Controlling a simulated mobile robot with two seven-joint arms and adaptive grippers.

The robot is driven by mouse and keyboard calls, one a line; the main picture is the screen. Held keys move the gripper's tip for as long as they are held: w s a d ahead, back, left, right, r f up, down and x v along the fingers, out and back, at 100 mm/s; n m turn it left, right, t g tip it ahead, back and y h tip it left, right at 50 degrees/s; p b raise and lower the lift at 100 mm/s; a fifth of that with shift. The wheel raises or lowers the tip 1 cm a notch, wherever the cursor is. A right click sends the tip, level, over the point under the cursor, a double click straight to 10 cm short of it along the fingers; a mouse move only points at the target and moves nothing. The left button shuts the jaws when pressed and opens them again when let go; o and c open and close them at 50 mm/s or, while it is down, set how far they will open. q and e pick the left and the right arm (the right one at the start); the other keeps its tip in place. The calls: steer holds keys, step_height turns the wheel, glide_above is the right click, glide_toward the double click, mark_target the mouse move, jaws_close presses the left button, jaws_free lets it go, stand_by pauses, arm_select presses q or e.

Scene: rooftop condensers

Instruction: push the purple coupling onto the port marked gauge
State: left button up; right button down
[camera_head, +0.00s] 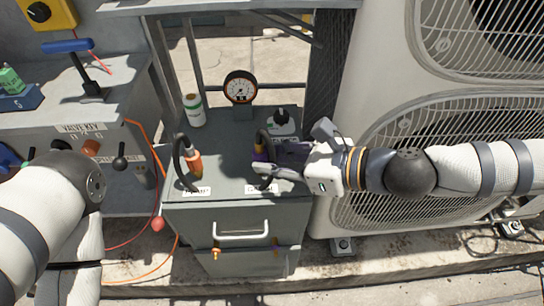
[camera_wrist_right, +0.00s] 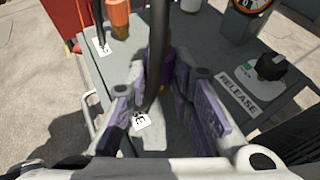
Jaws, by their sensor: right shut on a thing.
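The purple coupling (camera_head: 260,153) is at the end of a black hose on top of the grey cabinet. It also shows in the right wrist view (camera_wrist_right: 168,68), partly covered by the fingers. My right gripper (camera_head: 264,160) comes in from the right and is shut on the coupling. A white label (camera_head: 262,188) lies in front of it; in the right wrist view only a last letter E is legible on this label (camera_wrist_right: 142,121). The port under the coupling is hidden, so I cannot tell whether they touch. My left arm is at the left, its gripper out of view.
An orange coupling (camera_head: 194,163) with its own hose stands to the left on the grey cabinet (camera_head: 225,187). Behind are a dial gauge (camera_head: 240,88), a white can (camera_head: 194,110) and a black knob (camera_head: 281,117) by a RELEASE label (camera_wrist_right: 238,92). A condenser (camera_head: 376,75) stands at right.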

arm_select(q)
steer(key=shift+s+f, duration=0.1)
steer(key=shift+f, duration=0.05)
arm_select(e)
steer(key=shift+f, duration=0.15)
steer(key=c, duration=1.3)
jaws_free()
arm_select(q)
steer(key=w+r+t+p, duration=0.1)
steer(key=w+r+p, duration=0.2)
steer(key=r+p, duration=0.1)
steer(key=shift+w+r+p, duration=0.3)
steer(key=shift+r, duration=0.15)
arm_select(e)
step_height(320, 180, up, 8)
steer(key=shift+f, duration=0.15)
steer(key=shift+f, duration=0.1)
